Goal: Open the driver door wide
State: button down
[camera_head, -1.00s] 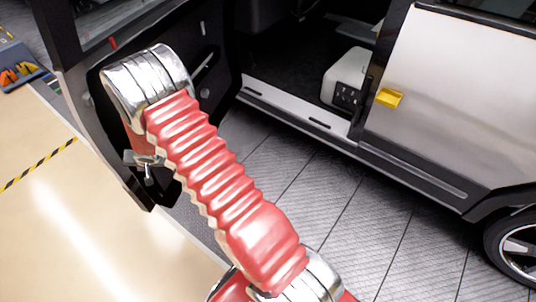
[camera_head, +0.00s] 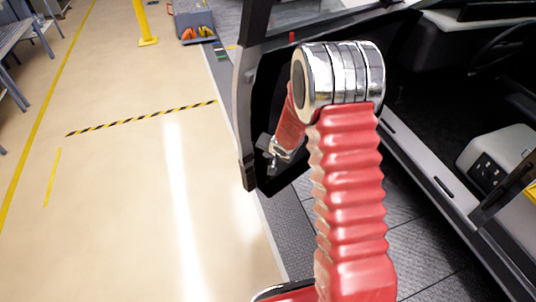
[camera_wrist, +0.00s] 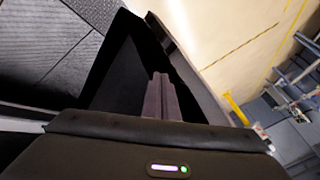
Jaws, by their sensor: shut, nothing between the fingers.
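The driver door (camera_head: 262,100) stands open, its dark inner side facing the car's doorway. Its lower corner hangs over the line between the grey floor plates and the beige floor. In the wrist view the door's dark panel (camera_wrist: 130,72) fills the middle, around my fingers. My gripper (camera_head: 272,166) is low beside the inner side of the door, at the end of my red arm. Its fingers also show in the wrist view (camera_wrist: 160,88), shut and empty. I cannot tell whether they touch the door. My arm hides part of the door's inner panel.
The car's sill (camera_head: 440,185) and a pale seat base (camera_head: 495,155) are at the right. The beige floor (camera_head: 110,200) left of the door is clear. A yellow post (camera_head: 145,22) and a grey tool bin (camera_head: 190,22) stand farther back.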

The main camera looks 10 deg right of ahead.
jog(key=shift+a+v, duration=0.2)
jog(key=shift+v, duration=0.75)
jog(key=shift+a+v, duration=0.2)
jog(key=shift+v, duration=0.7)
jog(key=shift+a+v, duration=0.2)
jog(key=shift+v, duration=0.75)
jog(key=s+a+r+n+g+y, duration=0.25)
jog(key=s+a+r+y, duration=0.25)
jog(key=s+a+r, duration=0.75)
jog(key=s+d+r+n+h, duration=0.2)
jog(key=s+d+r, duration=0.3)
jog(key=s, duration=0.5)
jog(key=s+d+r+n+h, duration=0.3)
jog(key=s+d+r+h, duration=0.1)
jog(key=s+r, duration=0.5)
jog(key=shift+s+d+t, duration=0.45)
jog(key=shift+s+d, duration=0.35)
jog(key=shift+s, duration=0.25)
